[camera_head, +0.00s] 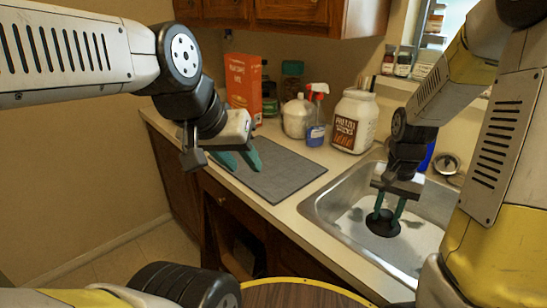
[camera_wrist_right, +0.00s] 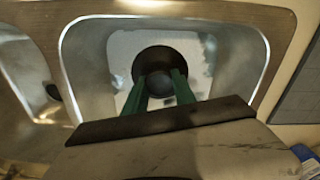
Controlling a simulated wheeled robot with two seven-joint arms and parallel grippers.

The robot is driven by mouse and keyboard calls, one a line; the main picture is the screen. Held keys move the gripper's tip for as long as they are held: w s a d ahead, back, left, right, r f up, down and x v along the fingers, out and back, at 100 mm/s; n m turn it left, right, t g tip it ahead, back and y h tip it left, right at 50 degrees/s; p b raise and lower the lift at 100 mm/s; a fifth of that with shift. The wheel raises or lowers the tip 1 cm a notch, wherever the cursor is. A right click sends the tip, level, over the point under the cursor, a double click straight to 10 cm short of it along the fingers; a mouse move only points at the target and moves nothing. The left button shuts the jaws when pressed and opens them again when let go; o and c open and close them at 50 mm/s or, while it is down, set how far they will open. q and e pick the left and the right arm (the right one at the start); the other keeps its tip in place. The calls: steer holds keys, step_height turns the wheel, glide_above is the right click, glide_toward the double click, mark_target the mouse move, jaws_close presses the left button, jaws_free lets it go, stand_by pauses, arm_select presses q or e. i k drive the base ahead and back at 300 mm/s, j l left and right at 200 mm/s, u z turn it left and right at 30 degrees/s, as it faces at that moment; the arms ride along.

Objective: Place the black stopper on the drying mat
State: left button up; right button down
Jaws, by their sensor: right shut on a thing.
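The black stopper (camera_head: 383,224) is a dark disc low in the sink basin in the head view. It also shows in the right wrist view (camera_wrist_right: 158,57) between the green fingers. My right gripper (camera_head: 385,214) points down into the sink, its fingers shut on the stopper's middle; the same fingers show in the right wrist view (camera_wrist_right: 160,85). The drying mat (camera_head: 285,169) is a grey rectangle on the counter left of the sink, with nothing visible on its open part. My left gripper (camera_head: 238,166) has green fingers spread apart and empty, over the mat's left edge.
The metal sink (camera_head: 325,211) has a raised rim between the stopper and the mat. Behind the mat stand an orange box (camera_head: 243,85), a white jug (camera_head: 297,117), a blue-labelled spray bottle (camera_head: 316,122) and a large white tub (camera_head: 354,122).

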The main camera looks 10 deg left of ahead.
mark_target(265, 162)
steer(key=k, duration=1)
